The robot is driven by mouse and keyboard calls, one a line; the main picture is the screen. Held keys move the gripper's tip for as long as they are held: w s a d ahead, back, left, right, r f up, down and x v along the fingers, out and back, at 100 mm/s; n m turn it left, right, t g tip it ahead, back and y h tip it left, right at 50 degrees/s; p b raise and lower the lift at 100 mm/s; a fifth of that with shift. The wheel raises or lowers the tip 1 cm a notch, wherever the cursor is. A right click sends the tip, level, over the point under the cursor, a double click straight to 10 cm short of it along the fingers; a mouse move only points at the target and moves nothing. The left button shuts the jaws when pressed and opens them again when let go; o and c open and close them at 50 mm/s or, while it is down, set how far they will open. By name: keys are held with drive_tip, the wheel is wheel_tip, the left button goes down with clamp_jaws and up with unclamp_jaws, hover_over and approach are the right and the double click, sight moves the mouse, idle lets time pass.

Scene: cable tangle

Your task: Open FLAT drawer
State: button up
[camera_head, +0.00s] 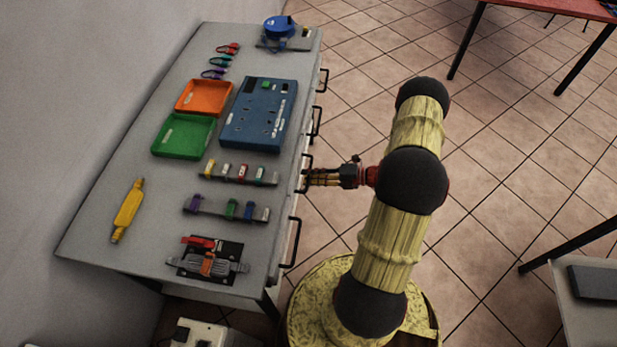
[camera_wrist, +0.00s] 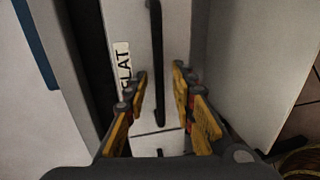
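The FLAT drawer (camera_wrist: 128,40) shows in the wrist view as a pale front with a white label reading "FLAT" (camera_wrist: 123,68). Its black bar handle (camera_wrist: 156,60) runs down the picture to the right of the label. My gripper (camera_wrist: 158,82) is open, with its yellow fingers on both sides of the handle's line and apart from each other. I cannot tell whether they touch the handle. In the head view my gripper (camera_head: 308,178) is at the bench's right side, at a black handle (camera_head: 306,160). The drawer front is hidden there.
The grey bench (camera_head: 95,240) carries a blue box (camera_head: 262,105), an orange tray (camera_head: 204,82), a green tray (camera_head: 184,120) and cable holders. Other black handles (camera_head: 292,243) stick out along its right side.

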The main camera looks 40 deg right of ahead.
drive_tip(key=shift+w+a, duration=0.2)
drive_tip(key=shift+w, duration=0.05)
drive_tip(key=shift+c, duration=0.4)
clamp_jaws()
idle(0.5)
